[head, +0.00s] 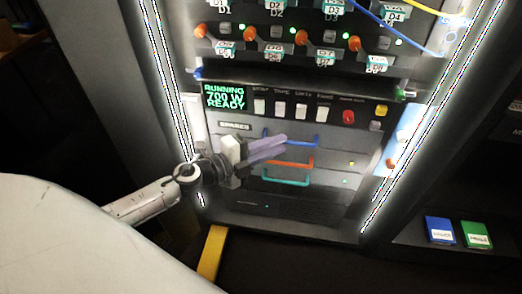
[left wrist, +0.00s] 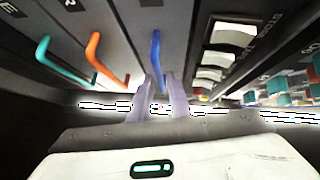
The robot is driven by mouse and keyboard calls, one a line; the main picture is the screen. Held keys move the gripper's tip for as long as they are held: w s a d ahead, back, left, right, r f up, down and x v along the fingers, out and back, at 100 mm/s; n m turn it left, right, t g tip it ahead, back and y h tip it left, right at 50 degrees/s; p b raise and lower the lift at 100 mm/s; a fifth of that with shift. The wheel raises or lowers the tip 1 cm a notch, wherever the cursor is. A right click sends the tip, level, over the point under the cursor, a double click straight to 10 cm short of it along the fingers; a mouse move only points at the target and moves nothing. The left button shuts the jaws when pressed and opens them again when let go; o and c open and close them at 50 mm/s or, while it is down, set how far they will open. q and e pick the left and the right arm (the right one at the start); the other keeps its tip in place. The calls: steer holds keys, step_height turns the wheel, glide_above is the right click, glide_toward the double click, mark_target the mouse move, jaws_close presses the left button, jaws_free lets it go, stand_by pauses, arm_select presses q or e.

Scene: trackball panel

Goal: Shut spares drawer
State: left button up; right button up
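The spares drawer (head: 233,125) is the top one of the drawer fronts low in the rack, with a pale label that seems to read SPARES. Its blue handle (head: 302,143) is partly hidden by my left gripper (head: 284,144) in the head view. In the left wrist view the blue handle (left wrist: 156,50) runs down toward the gap between my left fingertips (left wrist: 159,82). The fingers are apart, with no clear contact on the handle. How far the drawer stands out is hard to tell. My right gripper is not in view.
An orange handle (head: 290,163) and a teal handle (head: 287,181) sit below the blue one. Above is a panel with a green display (head: 224,96), white switches and a red button (head: 348,117). Blue and green boxes (head: 458,232) stand at the lower right.

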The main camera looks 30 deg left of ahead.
arm_select(q)
steer(key=v, duration=0.6)
steer(key=shift+d+f, duration=0.1)
stand_by(0.3)
